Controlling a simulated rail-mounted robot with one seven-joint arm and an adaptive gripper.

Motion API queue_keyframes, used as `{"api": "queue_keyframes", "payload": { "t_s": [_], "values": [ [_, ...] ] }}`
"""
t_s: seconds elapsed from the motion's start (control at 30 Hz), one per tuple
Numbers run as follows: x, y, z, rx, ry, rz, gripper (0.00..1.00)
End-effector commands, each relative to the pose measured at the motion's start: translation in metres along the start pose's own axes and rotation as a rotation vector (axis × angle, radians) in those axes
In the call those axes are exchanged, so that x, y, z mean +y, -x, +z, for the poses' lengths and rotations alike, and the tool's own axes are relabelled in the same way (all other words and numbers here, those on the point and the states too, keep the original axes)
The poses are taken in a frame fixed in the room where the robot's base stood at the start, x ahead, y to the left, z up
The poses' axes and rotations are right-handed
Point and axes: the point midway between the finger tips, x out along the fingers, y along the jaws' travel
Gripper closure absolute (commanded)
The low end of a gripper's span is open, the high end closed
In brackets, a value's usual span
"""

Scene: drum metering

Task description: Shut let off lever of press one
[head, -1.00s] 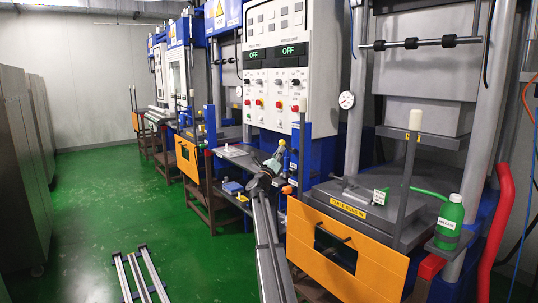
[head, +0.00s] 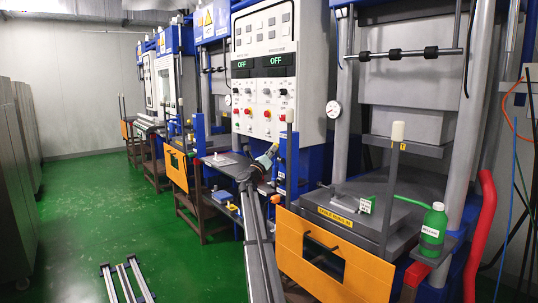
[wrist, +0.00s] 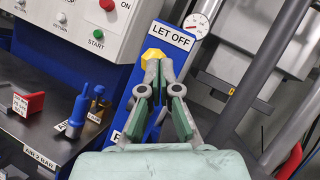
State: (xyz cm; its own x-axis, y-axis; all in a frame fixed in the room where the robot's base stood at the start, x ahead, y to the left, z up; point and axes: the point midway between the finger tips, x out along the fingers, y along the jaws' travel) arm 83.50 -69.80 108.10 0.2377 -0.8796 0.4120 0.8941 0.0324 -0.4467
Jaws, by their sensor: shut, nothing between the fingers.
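The blue post (wrist: 143,100) on press one carries a white LET OFF label (wrist: 172,36). A yellow faceted piece (wrist: 154,55) sits just below the label; I cannot tell whether it is the lever's knob. My gripper (wrist: 158,68) is shut and empty, its green-and-grey fingertips in front of the yellow piece and partly covering it. I cannot tell whether they touch. In the head view my gripper (head: 270,157) is beside the blue post (head: 288,160), below the control panel. The lever's position is not clear.
A control panel (head: 263,75) with two OFF displays stands above. A shelf (wrist: 40,135) with blue handles (wrist: 78,112) and a red piece (wrist: 28,103) lies left. An orange guard (head: 325,255), green bottle (head: 433,228) and red pipe (head: 481,235) are right. The green floor (head: 75,205) is largely clear.

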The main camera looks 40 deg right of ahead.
Motion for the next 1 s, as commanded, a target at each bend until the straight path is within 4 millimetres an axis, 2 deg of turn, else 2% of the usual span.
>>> {"api": "queue_keyframes", "payload": {
  "t_s": [0.73, 1.0],
  "values": [
    [-0.002, -0.004, 0.002, -0.001, 0.001, 0.0, 1.0],
    [-0.006, 0.013, 0.013, -0.002, 0.0, 0.001, 1.0]
  ]
}}
